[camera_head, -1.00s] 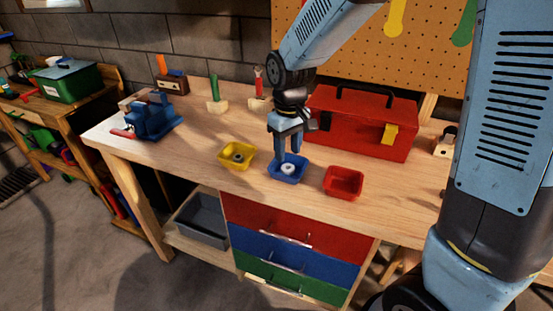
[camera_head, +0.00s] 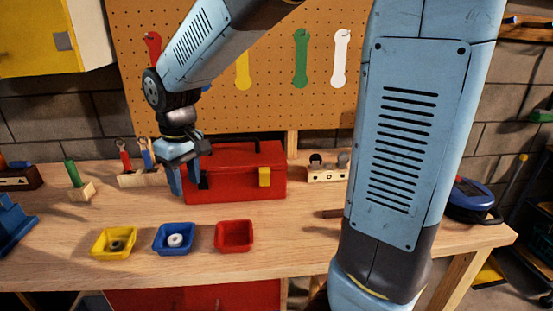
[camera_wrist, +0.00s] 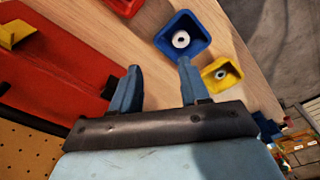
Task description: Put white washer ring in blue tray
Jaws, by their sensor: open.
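The white washer ring (camera_head: 175,240) lies inside the blue tray (camera_head: 160,250) on the workbench. In the wrist view the white washer ring (camera_wrist: 181,39) also shows inside the blue tray (camera_wrist: 166,40). My gripper (camera_head: 178,190) is above the bench, behind and above the blue tray and in front of the red toolbox. In the wrist view my gripper (camera_wrist: 157,82) has its two fingers wide apart with nothing between them. It does not touch the tray or the ring.
A yellow tray (camera_head: 100,252) holding a dark ring (camera_head: 116,246) stands left of the blue tray. An empty red tray (camera_head: 234,236) stands to its right. A red toolbox (camera_head: 235,178) sits behind. The bench front (camera_head: 320,255) is clear right of the trays.

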